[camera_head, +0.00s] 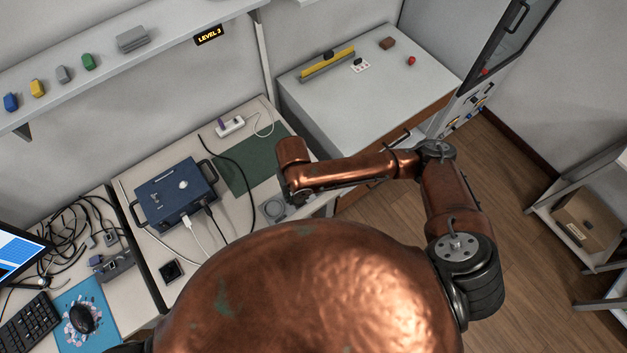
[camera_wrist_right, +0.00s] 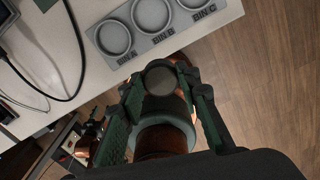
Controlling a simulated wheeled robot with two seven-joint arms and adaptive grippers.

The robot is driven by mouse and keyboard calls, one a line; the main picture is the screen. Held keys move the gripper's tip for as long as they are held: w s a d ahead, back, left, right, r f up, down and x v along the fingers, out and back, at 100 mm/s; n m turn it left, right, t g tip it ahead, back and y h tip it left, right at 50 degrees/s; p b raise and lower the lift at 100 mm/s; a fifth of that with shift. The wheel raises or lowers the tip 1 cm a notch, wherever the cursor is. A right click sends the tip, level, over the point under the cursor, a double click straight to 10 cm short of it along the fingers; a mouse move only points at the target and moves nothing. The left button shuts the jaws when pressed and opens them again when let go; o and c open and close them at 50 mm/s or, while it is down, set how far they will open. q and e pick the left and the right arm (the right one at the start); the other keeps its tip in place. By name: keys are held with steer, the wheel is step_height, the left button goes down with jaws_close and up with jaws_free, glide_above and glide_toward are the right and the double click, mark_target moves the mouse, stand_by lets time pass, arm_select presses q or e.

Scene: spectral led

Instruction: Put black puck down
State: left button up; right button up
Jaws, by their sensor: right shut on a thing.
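My right gripper (camera_wrist_right: 160,88) is shut on the black puck (camera_wrist_right: 160,79), a dark round disc between its green fingertips in the right wrist view. The puck is held just off the edge of a grey tray (camera_wrist_right: 150,42) with round recesses labelled BIN A, BIN B and BIN C. The recesses that show look empty; the one by BIN C is partly cut off. In the head view my right arm reaches in from the right, and its wrist hides the gripper, puck and most of the tray (camera_head: 272,209). My left gripper is not in view.
A blue box (camera_head: 175,190) with cables plugged in stands on the workbench left of my right arm, beside a green mat (camera_head: 252,165). A small black square item (camera_head: 171,270) lies nearer. A grey cabinet top (camera_head: 375,95) is behind. Wooden floor lies right of the bench.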

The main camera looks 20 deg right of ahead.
steer(key=w+d+f, duration=0.2)
steer(key=w+f, duration=0.1)
steer(key=w+d+f, duration=0.5)
steer(key=w+f, duration=0.1)
steer(key=w, duration=0.1)
steer(key=shift+d, duration=0.4)
steer(key=shift+w+d+f, duration=0.1)
steer(key=shift+d+f, duration=0.05)
steer(key=shift+f, duration=1.6)
steer(key=shift+f, duration=0.1)
steer(key=o, duration=1.3)
steer(key=shift+c, duration=0.2)
step_height(320, 180, up, 12)
